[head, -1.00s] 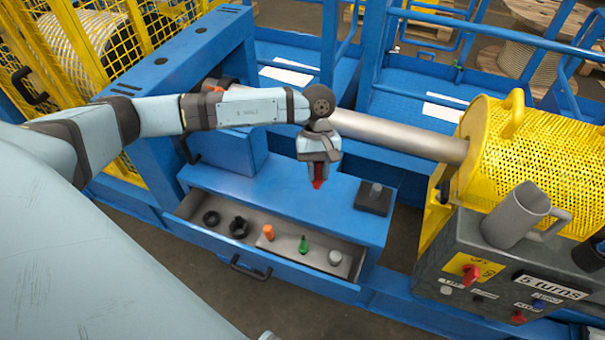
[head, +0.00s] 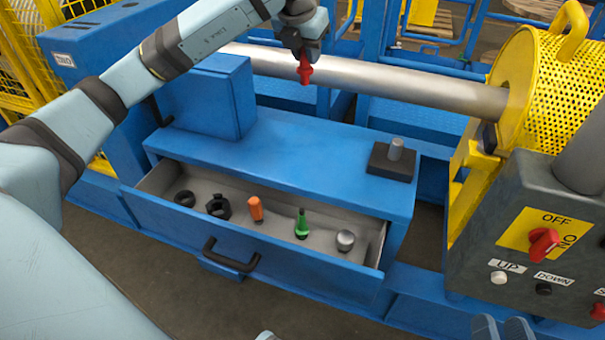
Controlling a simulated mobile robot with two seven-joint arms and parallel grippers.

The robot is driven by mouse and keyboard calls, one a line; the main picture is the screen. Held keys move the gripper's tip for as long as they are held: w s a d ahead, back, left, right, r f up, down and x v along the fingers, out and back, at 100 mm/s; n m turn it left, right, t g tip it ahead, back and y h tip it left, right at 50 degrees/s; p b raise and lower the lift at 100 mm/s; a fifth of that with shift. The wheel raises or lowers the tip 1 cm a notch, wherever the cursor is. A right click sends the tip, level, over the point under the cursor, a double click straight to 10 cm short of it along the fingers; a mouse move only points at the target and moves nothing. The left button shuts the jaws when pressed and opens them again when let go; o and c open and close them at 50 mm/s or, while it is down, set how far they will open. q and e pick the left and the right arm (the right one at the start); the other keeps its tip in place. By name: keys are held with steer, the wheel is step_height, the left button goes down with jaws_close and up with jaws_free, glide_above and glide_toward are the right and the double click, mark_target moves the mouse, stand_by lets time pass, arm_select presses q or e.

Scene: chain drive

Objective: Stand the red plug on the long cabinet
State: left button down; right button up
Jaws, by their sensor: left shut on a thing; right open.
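The red plug (head: 305,73) is held upright in my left gripper (head: 304,50), which is shut on it. Plug and gripper are in the air, in front of the grey roller in the picture, with no contact below the plug. The long blue cabinet (head: 290,157) lies lower down, its flat top mostly bare. Its front drawer (head: 262,270) is pulled open.
The drawer holds a black ring (head: 185,198), a black collar (head: 219,207), an orange plug (head: 256,208), a green piece (head: 302,225) and a grey knob (head: 345,240). A black block with a grey peg (head: 391,160) sits at the cabinet top's right end. A blue box (head: 207,97) stands at its left.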

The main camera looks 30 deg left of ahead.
arm_select(q)
steer(key=shift+a+f+n+y+b, duration=0.15)
steer(key=shift+a+n+y+b, duration=0.25)
steer(key=shift+n, duration=0.4)
step_height(320, 180, down, 19)
steer(key=b, duration=0.7)
steer(key=shift+f, duration=0.3)
steer(key=shift+r, duration=0.1)
steer(key=shift+f, duration=0.2)
steer(key=c, duration=1)
jaws_free()
arm_select(e)
steer(key=f+n, duration=0.1)
steer(key=w+f+n, duration=0.1)
steer(key=f, duration=0.1)
steer(key=f+n, duration=0.1)
steer(key=f, duration=0.1)
steer(key=shift+w+d+g+y, duration=0.3)
steer(key=shift+w+d+y, duration=0.05)
steer(key=shift+y, duration=0.05)
